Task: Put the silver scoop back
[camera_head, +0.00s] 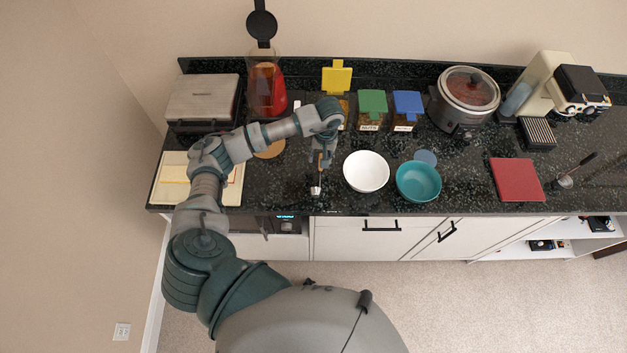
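A small silver scoop (316,190) shows near the front of the dark counter, left of the white bowl. Its handle runs up toward my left gripper (322,163), which points down from above. The fingers are small and overlap the handle, so their closing on it is unclear. I cannot tell whether the scoop touches the counter. My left arm comes in from the left. My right gripper is not in view.
A white bowl (366,171) and teal bowl (418,182) stand right of the gripper. Behind are a yellow-lidded container (337,78), its lid raised, and green-lidded (372,102) and blue-lidded (407,103) ones. A dark-handled metal utensil (565,181) lies far right, beyond a red board (517,180).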

